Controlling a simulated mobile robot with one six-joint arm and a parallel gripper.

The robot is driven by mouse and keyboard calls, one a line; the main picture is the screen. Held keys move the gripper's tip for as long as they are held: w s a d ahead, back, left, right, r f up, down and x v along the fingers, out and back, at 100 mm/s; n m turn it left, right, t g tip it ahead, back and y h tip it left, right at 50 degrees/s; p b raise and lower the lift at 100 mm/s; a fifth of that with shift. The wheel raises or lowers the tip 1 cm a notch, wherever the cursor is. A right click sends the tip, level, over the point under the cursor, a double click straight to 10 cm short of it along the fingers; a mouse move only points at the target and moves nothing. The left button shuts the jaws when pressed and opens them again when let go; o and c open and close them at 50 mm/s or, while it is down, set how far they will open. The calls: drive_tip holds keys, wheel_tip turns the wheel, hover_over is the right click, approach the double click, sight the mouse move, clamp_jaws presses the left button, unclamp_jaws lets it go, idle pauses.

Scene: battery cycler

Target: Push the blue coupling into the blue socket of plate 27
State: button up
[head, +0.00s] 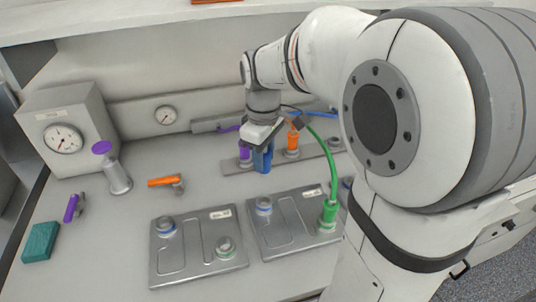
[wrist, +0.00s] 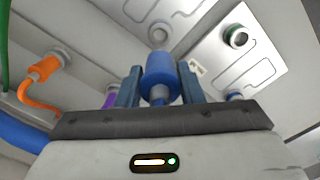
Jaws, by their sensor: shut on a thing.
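My gripper (head: 262,158) is over the back rail and is shut on the blue coupling (wrist: 158,76), which sits between its two blue fingers. In the head view, the fingers and coupling blend together, and I cannot tell whether the coupling is clear of the rail. Two metal plates lie in front: a left plate (head: 193,268) and a right plate (head: 290,224). Their labels are too small to read, so I cannot tell which is plate 27. Blue-ringed sockets show empty on the left plate (head: 166,228) and the right plate (head: 264,205).
The rail (head: 312,153) holds an orange coupling (head: 293,140) and a purple one (head: 245,152) close to my gripper. A green coupling (head: 328,213) with an arching green hose stands on the right plate. A gauge box (head: 62,130) and a teal block (head: 40,242) are at left.

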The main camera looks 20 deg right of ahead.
drive_tip(key=shift+r+p, duration=1.2)
drive_tip(key=shift+r, duration=0.55)
drive_tip(key=shift+s+f, duration=0.1)
